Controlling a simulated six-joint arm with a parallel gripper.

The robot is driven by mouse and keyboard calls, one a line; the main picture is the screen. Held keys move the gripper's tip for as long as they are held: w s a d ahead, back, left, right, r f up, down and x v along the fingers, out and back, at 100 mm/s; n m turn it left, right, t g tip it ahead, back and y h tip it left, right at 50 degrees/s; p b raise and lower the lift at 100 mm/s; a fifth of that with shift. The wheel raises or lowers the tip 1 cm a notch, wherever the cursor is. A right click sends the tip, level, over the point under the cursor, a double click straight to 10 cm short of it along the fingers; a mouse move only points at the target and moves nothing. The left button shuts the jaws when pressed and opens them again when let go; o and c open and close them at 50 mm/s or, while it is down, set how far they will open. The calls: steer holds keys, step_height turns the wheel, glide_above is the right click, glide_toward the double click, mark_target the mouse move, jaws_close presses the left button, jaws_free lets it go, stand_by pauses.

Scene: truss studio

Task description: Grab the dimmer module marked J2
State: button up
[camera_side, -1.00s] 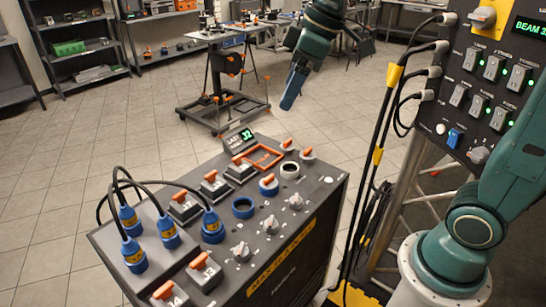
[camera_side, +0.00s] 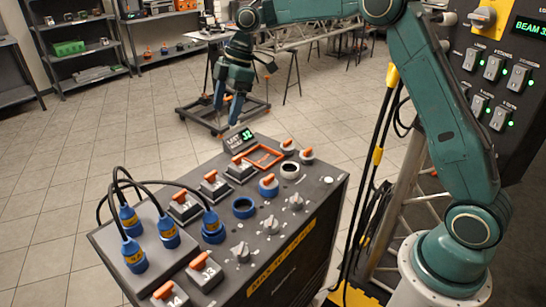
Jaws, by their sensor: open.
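Several dark dimmer modules with orange handles sit on the sloped top of the black console. Two are at the near left edge, a front one (camera_side: 170,295) and one behind it (camera_side: 205,271). Three more run along the far left side: a lower one (camera_side: 184,208), a middle one (camera_side: 214,186) and an upper one (camera_side: 240,170). Their white marks are too small for me to tell surely which is J2.
Blue plugs (camera_side: 168,234) with black cables arch over the console's left part. Hanging cables (camera_side: 377,155) and a switch panel (camera_side: 486,85) stand to the right.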

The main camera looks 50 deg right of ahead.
steer(key=w+d+f+n+g, duration=0.1)
steer(key=w+f+n, duration=0.3)
steer(key=f, duration=0.7)
steer(key=shift+w+d+f+y, duration=0.3)
steer(key=shift+w+f+y, duration=0.1)
steer(key=shift+w, duration=0.3)
glide_above(211, 184)
steer(key=d, duration=0.2)
steer(key=shift+d+f, duration=0.2)
steer(key=shift+f, duration=3.75)
steer(key=shift+x, duration=2.6)
steer(key=shift+s, duration=0.1)
steer(key=shift+r, duration=0.1)
steer(key=c, duration=1.3)
